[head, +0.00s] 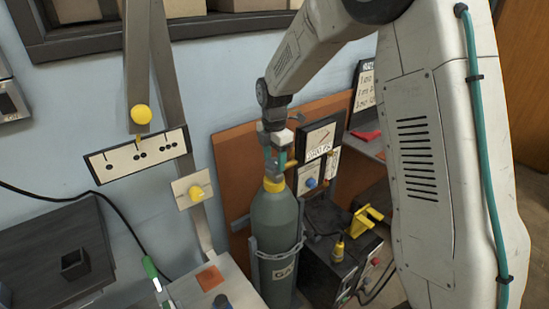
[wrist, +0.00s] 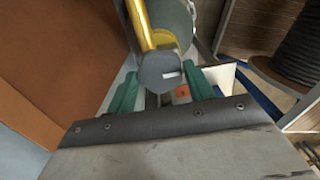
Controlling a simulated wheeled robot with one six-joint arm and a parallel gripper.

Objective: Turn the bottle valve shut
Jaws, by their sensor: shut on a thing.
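A grey-green gas bottle (head: 275,222) stands upright, with a yellow collar (head: 274,185) at its top. A chain (head: 277,252) runs across its front, and a label on it is partly readable. My gripper (head: 275,160) is above the bottle top, with its teal fingers pointing down. In the wrist view, a round grey valve knob (wrist: 162,72) with a small white mark sits between the two teal fingertips (wrist: 160,85). My gripper is shut on this knob. The yellow part (wrist: 140,22) and the grey-green bottle body (wrist: 172,18) show behind it. In the head view the fingers largely hide the valve.
An orange-brown board (head: 235,150) stands behind the bottle. To the right are a panel (head: 318,140) with gauges and a dark machine (head: 335,265) with a yellow handle (head: 366,218). A dark bench (head: 65,250) is at left. My arm fills the right side.

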